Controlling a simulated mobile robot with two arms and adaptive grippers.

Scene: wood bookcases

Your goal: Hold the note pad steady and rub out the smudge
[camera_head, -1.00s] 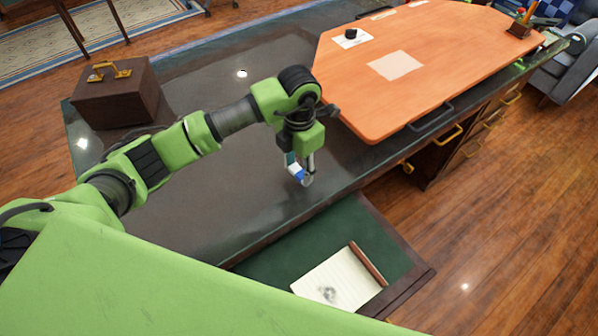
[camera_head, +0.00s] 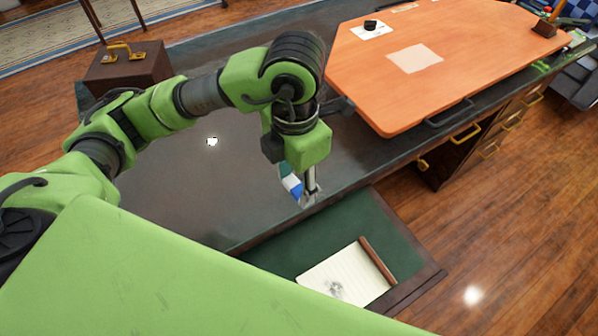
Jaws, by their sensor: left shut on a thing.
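The note pad (camera_head: 350,276) lies in the open green-lined drawer (camera_head: 384,236) at the bottom of the head view. It is cream and lined, with a grey smudge (camera_head: 336,289) near its lower left part. My own green body part hides its lower left edge. My left gripper (camera_head: 307,198) points down above the desk's front edge, up and left of the pad. It is shut on a small white and blue eraser (camera_head: 291,184), held apart from the pad. My right gripper is not in view.
A brown stick-like bar (camera_head: 378,261) lies along the pad's right edge. An orange board (camera_head: 450,60) with a dark handle covers the desk's right part. A brown box (camera_head: 127,67) stands at the back left. The dark desktop (camera_head: 200,165) between is clear.

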